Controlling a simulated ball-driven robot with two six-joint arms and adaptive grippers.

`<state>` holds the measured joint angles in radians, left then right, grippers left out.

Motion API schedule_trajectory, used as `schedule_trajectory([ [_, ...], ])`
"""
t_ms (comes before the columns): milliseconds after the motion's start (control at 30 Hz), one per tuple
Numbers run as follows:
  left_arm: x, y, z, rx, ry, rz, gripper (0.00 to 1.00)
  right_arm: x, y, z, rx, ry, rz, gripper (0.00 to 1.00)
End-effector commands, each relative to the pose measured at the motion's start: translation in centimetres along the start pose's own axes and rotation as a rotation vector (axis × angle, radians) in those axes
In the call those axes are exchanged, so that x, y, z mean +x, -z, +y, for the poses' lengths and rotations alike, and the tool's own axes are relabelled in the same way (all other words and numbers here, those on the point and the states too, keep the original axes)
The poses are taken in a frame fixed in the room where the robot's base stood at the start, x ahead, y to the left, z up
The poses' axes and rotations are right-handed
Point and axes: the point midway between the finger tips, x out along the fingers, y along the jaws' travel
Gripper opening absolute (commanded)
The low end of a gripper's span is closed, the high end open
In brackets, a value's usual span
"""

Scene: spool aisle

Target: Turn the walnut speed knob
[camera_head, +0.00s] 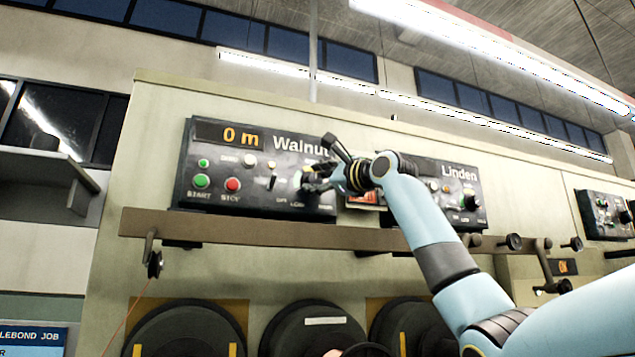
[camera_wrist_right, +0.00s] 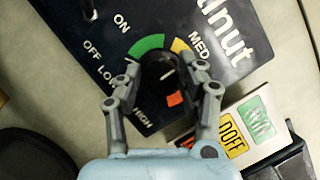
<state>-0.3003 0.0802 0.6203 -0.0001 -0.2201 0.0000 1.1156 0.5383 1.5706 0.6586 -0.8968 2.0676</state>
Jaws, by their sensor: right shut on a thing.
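The Walnut panel (camera_head: 215,160) is a black control plate on the pale machine face, with a display reading "0 m". Its black speed knob (camera_wrist_right: 158,68) has a short white mark and is ringed by green, yellow and orange arcs with LOW, MED and HIGH labels. My right gripper (camera_head: 308,180) is at the panel's right part and hides the knob in the head view. In the right wrist view the right gripper's fingers (camera_wrist_right: 160,95) are on both sides of the knob, shut on it. My left gripper is not in view.
Green (camera_head: 202,181) and red (camera_head: 233,184) buttons sit left on the Walnut panel. The Linden panel (camera_head: 478,190) is to the right, partly behind my arm. A brown rail (camera_head: 260,229) runs below the panels, above dark spools (camera_head: 315,330). A sign with DOFF (camera_wrist_right: 233,135) is close to the right finger.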

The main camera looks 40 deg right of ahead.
Motion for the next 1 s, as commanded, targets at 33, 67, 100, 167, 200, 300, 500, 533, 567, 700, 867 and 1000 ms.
schedule_trajectory([
  [33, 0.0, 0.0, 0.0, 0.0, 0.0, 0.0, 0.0, 0.0, 0.1, 0.1, 0.001, -0.001, 0.002, 0.07],
  [67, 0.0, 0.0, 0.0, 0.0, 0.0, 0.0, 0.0, 0.0, 0.1, 0.1, 0.002, 0.0, 0.002, 0.07],
  [100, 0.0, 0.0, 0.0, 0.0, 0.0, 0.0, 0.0, 0.0, 0.1, 0.1, 0.002, 0.0, 0.002, 0.07],
  [167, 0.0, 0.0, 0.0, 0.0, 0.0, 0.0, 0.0, 0.0, 0.1, 0.1, 0.002, -0.001, 0.002, 0.07],
  [200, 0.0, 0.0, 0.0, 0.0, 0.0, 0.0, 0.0, 0.0, 0.1, 0.0, 0.002, -0.001, 0.002, 0.07],
  [300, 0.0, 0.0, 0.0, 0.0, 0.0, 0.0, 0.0, 0.0, 0.1, 0.1, 0.002, -0.001, 0.003, 0.07],
  [500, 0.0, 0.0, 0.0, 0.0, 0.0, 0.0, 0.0, 0.0, 0.1, 0.1, 0.001, -0.001, 0.002, 0.6],
  [533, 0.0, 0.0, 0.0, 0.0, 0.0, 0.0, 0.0, 0.0, 0.1, 0.1, 0.001, -0.001, 0.002, 0.63],
  [567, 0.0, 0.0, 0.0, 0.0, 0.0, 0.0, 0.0, 0.0, 0.1, 0.0, 0.001, -0.001, 0.002, 0.63],
  [700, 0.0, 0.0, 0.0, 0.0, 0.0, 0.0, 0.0, 0.0, 0.0, 0.0, 0.001, -0.001, 0.001, 0.63],
  [867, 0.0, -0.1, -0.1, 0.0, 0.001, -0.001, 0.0, -0.4, 0.1, 0.0, 0.0, 0.001, 0.002, 0.63],
  [1000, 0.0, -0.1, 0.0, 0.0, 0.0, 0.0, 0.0, -2.5, 0.2, 0.0, -0.005, 0.0, 0.003, 0.63],
])
